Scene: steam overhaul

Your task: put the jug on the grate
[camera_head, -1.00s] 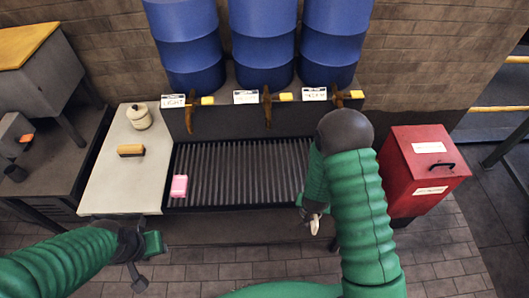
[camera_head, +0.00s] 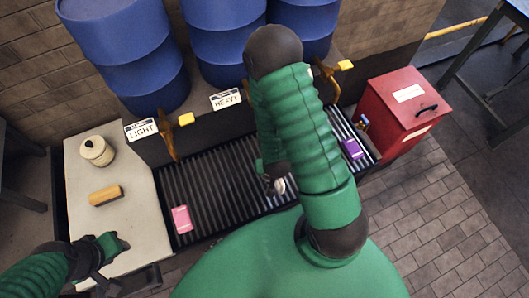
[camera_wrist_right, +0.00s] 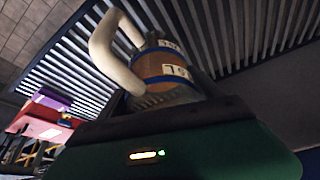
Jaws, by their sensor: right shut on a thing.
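The grate (camera_head: 213,180) is a dark slatted trough below the blue barrels in the head view. My right gripper (camera_head: 271,186) hangs over it, mostly hidden by my arm. It is shut on the jug; only a small pale part of the jug (camera_head: 280,186) shows there. In the right wrist view the jug (camera_wrist_right: 166,68) has a brown-orange band, pale labels and a thick cream handle (camera_wrist_right: 112,50), with the slats behind it. I cannot tell whether the jug touches the grate. My left gripper (camera_head: 118,243) is over the pale counter's front; its jaws are unclear.
A pink block (camera_head: 181,219) lies at the grate's left end and a purple one (camera_head: 352,149) at its right end. A red bin (camera_head: 403,112) stands to the right. The pale counter (camera_head: 135,215) holds a cream pot (camera_head: 97,151) and a brush (camera_head: 105,195). Taps (camera_head: 169,140) overhang the grate's back.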

